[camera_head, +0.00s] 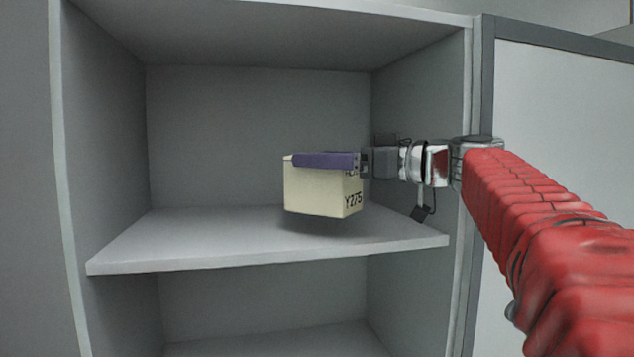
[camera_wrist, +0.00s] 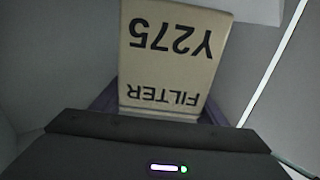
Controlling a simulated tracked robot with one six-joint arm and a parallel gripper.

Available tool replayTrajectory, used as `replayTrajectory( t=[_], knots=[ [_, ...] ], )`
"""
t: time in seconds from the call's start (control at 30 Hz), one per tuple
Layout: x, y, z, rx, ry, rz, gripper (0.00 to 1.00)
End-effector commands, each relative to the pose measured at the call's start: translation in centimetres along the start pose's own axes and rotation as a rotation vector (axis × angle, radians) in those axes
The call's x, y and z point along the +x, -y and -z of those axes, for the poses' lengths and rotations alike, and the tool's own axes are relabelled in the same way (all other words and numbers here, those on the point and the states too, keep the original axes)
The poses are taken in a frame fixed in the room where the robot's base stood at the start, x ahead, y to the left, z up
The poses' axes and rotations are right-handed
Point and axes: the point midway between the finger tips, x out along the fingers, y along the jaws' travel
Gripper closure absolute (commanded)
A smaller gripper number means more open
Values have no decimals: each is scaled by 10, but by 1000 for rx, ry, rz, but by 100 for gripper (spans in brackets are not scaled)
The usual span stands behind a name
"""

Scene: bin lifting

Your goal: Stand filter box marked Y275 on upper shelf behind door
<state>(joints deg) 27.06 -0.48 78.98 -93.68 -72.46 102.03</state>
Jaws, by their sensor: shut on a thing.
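The cream filter box (camera_head: 318,192) marked Y275 is inside the cabinet, over the upper shelf (camera_head: 200,245). It looks upright, and a shadow lies on the shelf below it; I cannot tell for sure whether its base touches. My gripper (camera_head: 325,160) comes in from the right and is shut on the box near its top, with a purple finger along the near side. In the wrist view the box (camera_wrist: 170,65) shows Y275 and FILTER upside down, between the purple fingers (camera_wrist: 160,108). The cabinet door (camera_head: 570,120) stands open at the right.
The upper shelf is bare to the left of the box. The cabinet's right wall (camera_head: 425,110) is close to my wrist, and the left wall (camera_head: 105,130) is farther off. A lower shelf (camera_head: 290,342) below looks empty. My red arm passes in front of the open door.

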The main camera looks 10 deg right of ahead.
Motion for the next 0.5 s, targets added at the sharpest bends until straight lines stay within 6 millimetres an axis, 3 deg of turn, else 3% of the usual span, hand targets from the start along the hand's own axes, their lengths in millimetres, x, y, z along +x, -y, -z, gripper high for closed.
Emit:
replayTrajectory(
  t=[0.3, 0.5],
  knots=[
    [0, 0, -33, 2, -1, -1, 65],
    [-1, 0, -39, 0, -1, -2, 65]
  ],
)
